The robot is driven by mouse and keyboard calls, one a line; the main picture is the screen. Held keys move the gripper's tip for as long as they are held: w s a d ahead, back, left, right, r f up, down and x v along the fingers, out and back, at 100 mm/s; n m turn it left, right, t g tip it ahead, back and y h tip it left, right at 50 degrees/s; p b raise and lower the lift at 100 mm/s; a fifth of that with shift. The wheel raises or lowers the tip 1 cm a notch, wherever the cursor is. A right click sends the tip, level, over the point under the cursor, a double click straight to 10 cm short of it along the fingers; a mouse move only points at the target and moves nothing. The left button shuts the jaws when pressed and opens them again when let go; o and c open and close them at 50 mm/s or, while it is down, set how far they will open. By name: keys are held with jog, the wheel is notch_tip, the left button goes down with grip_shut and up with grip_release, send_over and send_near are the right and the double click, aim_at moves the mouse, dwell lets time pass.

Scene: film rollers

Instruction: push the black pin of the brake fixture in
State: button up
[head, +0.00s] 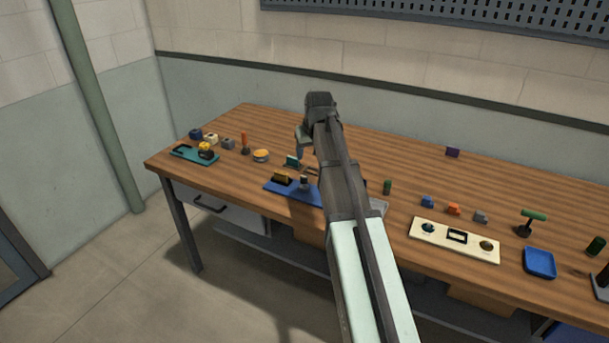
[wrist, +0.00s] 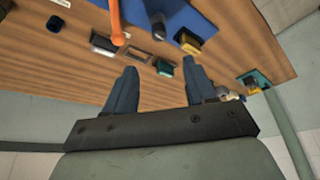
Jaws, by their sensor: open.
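A blue base (head: 273,187) lies near the table's front edge, partly hidden behind my arm. It carries a yellow-and-black block (head: 283,177) and a small dark post (head: 304,184). The base also shows at the top of the wrist view (wrist: 158,14), with the yellow-topped block (wrist: 190,45). I cannot tell for sure which part is the brake fixture or its black pin. My gripper (wrist: 163,75) is open and empty above the table. A small teal block (wrist: 164,67) shows between its fingertips in the wrist view; I cannot tell the height gap.
A teal plate (head: 183,151), an orange-handled tool (head: 244,140) and an orange-yellow disc (head: 261,155) are on the left. A cream board (head: 470,246) and a blue tray (head: 539,262) are on the right. An orange rod (wrist: 117,22) rises near the base. The back of the table is mostly clear.

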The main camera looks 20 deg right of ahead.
aim_at(304, 176)
jog(key=x, duration=1.3)
jog(key=shift+w+f, duration=0.2)
grip_shut()
dwell(0.4)
